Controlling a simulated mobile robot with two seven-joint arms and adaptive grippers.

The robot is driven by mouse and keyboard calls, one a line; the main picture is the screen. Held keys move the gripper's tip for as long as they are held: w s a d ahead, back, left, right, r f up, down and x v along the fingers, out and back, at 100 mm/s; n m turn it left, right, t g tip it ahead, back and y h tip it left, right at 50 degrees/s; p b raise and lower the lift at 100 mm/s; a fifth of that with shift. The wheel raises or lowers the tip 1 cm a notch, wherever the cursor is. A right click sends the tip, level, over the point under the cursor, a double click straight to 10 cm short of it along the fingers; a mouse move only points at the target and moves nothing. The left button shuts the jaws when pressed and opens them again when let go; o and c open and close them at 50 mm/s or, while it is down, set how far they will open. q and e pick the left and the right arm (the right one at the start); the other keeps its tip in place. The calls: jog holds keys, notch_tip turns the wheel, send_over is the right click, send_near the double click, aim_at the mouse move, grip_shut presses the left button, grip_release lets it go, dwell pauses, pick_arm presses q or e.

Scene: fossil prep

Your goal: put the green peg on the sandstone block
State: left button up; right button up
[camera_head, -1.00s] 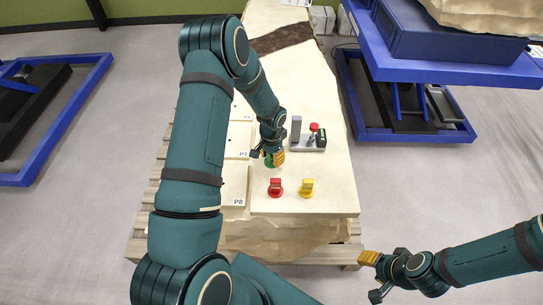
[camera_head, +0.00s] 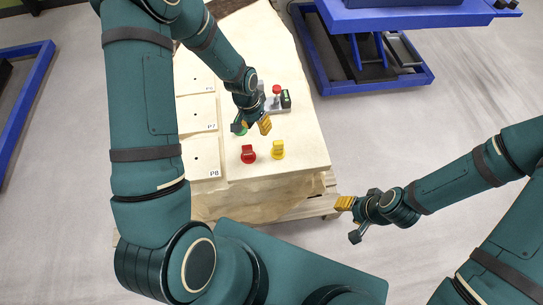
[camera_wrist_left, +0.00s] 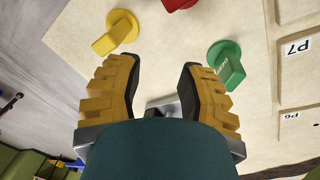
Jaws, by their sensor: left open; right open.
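The green peg (camera_head: 240,132) stands on the pale tan top of a large rough-sided slab (camera_head: 305,148), which looks like the sandstone block. My left gripper (camera_head: 253,126) partly hides the peg in the head view. In the left wrist view the green peg (camera_wrist_left: 228,62) shows clear to the right, outside the spread fingers. The left gripper (camera_wrist_left: 160,75) is open, with nothing between its fingers. My right gripper (camera_head: 350,219) is open and empty, off the slab's front right corner.
A red peg (camera_head: 248,154) and a yellow peg (camera_head: 278,150) stand near the slab's front. A grey fixture (camera_head: 275,101) with a red knob stands behind the gripper. Labelled boards, including P7 (camera_head: 196,112) and P8 (camera_head: 203,158), lie left. A blue lift table (camera_head: 400,15) stands beyond.

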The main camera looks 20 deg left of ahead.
pick_arm(q)
jog(key=shift+n+h, duration=0.7)
jog(key=s+d+f, duration=0.1)
jog(key=s+d, duration=0.1)
jog(key=d, duration=0.1)
jog(key=s+d+f, duration=0.1)
jog(key=s+d, duration=0.1)
jog(key=d, duration=0.1)
jog(key=s+d+f, duration=0.1)
jog(key=s+d, duration=0.1)
jog(key=shift+s+d+f, duration=0.25)
jog(key=shift+d, duration=0.15)
jog(key=s+d+n+t, duration=0.1)
jog(key=s+d+n, duration=0.1)
jog(key=s+d, duration=0.3)
jog(key=s+f, duration=0.1)
jog(key=s, duration=0.1)
jog(key=shift+s+d+h, duration=0.25)
jog(key=shift+s+h, duration=0.05)
jog(key=shift+s, duration=0.1)
